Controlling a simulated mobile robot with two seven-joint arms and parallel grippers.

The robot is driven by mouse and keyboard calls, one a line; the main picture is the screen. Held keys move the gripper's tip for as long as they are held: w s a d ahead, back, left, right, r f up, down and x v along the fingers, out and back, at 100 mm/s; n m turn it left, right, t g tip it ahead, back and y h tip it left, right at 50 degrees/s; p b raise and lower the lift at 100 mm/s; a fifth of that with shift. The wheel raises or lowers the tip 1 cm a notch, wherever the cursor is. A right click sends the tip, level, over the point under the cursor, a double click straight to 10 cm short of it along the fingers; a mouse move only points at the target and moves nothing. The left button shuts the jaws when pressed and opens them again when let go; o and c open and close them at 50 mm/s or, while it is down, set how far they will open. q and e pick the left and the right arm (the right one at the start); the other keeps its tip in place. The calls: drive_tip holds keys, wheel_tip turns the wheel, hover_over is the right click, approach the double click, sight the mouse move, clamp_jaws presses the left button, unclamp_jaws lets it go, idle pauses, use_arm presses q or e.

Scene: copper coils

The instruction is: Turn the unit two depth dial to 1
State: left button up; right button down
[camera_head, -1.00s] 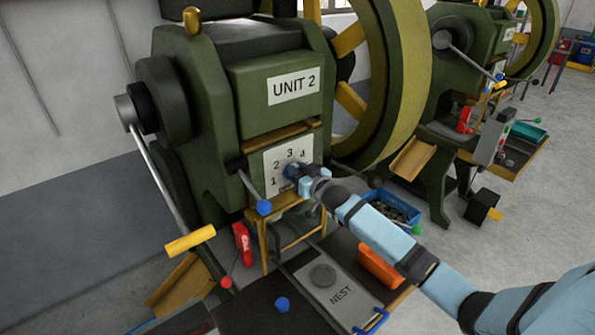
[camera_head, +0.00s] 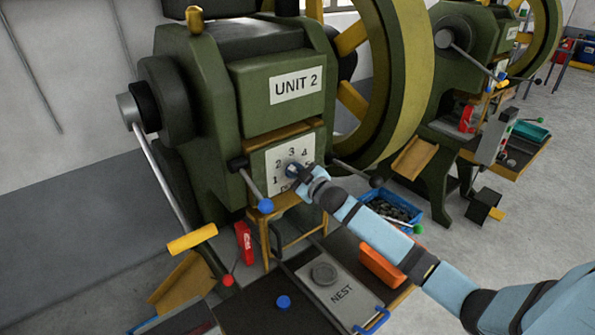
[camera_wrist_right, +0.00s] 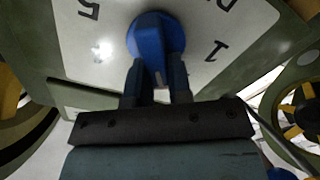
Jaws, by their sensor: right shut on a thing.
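The Unit 2 press (camera_head: 215,110) is green and carries a white dial plate (camera_head: 279,163) marked with numbers, of which 1, 2, 3 and 4 can be read. The blue depth dial (camera_head: 292,170) sits at the middle of this plate, mostly hidden behind my right gripper (camera_head: 301,172) in the head view. In the right wrist view my right gripper (camera_wrist_right: 155,88) has its two dark fingers on either side of the blue dial knob (camera_wrist_right: 156,38), shut on it. The plate around it shows a 1 and a 5. My left gripper is not in view.
A lever with a blue ball (camera_head: 265,206) hangs left of the plate, and a black-knobbed lever (camera_head: 358,173) reaches out on the right. Below are the NEST plate (camera_head: 345,290), an orange bin (camera_head: 380,264) and a blue crate (camera_head: 418,219).

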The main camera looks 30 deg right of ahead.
drive_tip(key=n, duration=0.2)
drive_tip(key=shift+a+f+n, duration=0.2)
drive_tip(key=shift+f+n, duration=0.05)
drive_tip(key=shift+n, duration=0.15)
drive_tip(key=n, duration=0.3)
drive_tip(key=shift+a+f+n+b, duration=0.15)
drive_tip(key=shift+f+n+b, duration=0.15)
drive_tip(key=shift+b, duration=0.1)
drive_tip(key=shift+f+n+b, duration=0.2)
drive_tip(key=shift+n+b, duration=0.05)
drive_tip(key=shift+n, duration=1.35)
drive_tip(key=shift+f+n+b, duration=0.2)
drive_tip(key=shift+n+b, duration=0.05)
drive_tip(key=shift+n, duration=1.35)
drive_tip(key=c, duration=1)
unclamp_jaws()
drive_tip(key=shift+c, duration=0.2)
drive_tip(key=shift+s, duration=0.1)
